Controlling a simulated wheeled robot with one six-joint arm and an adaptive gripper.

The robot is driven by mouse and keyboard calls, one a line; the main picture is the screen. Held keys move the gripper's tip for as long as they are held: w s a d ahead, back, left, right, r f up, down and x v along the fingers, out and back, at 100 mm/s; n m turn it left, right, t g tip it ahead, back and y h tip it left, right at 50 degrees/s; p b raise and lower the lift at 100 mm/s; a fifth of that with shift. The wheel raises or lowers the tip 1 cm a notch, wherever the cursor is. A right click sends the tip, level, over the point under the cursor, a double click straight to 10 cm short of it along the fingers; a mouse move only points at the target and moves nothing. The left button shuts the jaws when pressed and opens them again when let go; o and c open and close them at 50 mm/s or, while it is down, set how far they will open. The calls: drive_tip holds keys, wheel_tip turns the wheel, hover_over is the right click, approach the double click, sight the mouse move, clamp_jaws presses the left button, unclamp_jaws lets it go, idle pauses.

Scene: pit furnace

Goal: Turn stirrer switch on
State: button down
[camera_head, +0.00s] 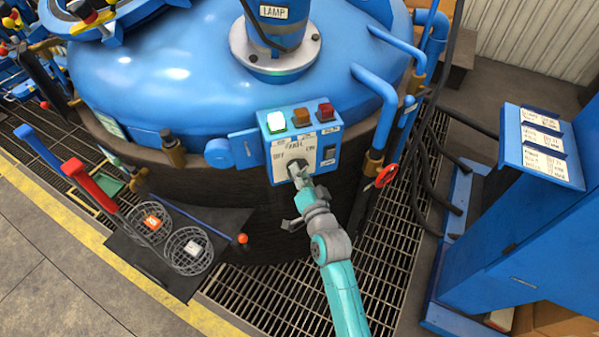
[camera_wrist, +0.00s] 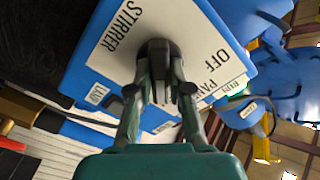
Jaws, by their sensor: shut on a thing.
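The blue control box (camera_head: 262,148) is on the side of the blue furnace vessel. Its white plate (camera_head: 303,148) shows OFF on the left and ON on the right in the head view. In the wrist view the plate (camera_wrist: 112,67) reads STIRRER, with OFF to the right. My gripper (camera_head: 298,172) is at the lower part of this plate. In the wrist view my gripper (camera_wrist: 158,80) has its fingers shut around the dark stirrer switch knob (camera_wrist: 155,47).
A red valve wheel (camera_head: 387,176) and pipes are to the right. Wire baskets (camera_head: 186,250) lie left. A blue cabinet (camera_head: 530,240) stands at the right.

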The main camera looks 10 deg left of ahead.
idle(0.3)
drive_tip(key=c, duration=1.1)
unclamp_jaws()
drive_tip(key=v, duration=1.2)
